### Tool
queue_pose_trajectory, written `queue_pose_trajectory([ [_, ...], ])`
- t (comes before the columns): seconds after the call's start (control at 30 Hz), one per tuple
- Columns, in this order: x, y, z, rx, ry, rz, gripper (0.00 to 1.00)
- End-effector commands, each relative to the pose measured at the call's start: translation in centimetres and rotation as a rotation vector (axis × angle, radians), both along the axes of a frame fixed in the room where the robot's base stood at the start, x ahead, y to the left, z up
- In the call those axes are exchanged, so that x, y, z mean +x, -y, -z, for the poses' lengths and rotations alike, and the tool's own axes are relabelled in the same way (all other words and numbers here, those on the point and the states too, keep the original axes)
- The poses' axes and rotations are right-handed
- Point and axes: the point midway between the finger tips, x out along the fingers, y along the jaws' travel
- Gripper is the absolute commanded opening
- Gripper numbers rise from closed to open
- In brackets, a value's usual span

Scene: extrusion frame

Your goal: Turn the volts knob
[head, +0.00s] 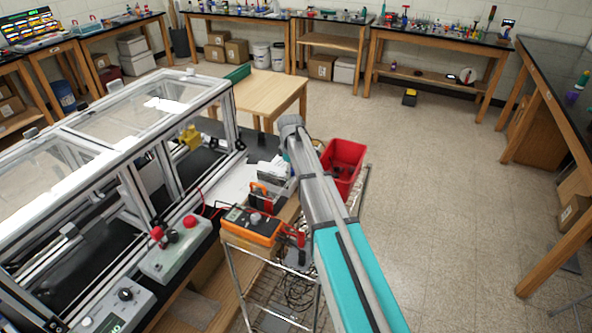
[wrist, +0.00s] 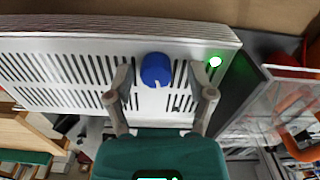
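In the wrist view, a blue round knob (wrist: 156,69) sits on a pale slotted panel (wrist: 70,68), left of a lit green lamp (wrist: 215,62). No label by the knob is readable, so I cannot tell whether it is the volts knob. My gripper (wrist: 164,86) is open and empty. Its two grey fingers stand apart, one on each side of the knob in the picture. I cannot tell the gap between fingertips and panel. In the head view, my arm hides the gripper, and I cannot make out the blue knob.
In the head view, an orange meter (head: 252,225) with leads lies on a wire cart (head: 262,268), near a red bin (head: 343,166). A grey box with a black knob (head: 125,294) stands by the framed enclosure (head: 152,102). Open floor (head: 440,190) lies to the right.

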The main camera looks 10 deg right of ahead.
Motion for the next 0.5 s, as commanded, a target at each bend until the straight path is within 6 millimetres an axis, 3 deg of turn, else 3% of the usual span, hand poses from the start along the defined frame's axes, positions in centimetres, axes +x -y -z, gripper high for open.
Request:
queue_pose_trajectory([
  [0.5,0.21,0.0,-0.74,-0.001,0.003,0.05,0.73],
])
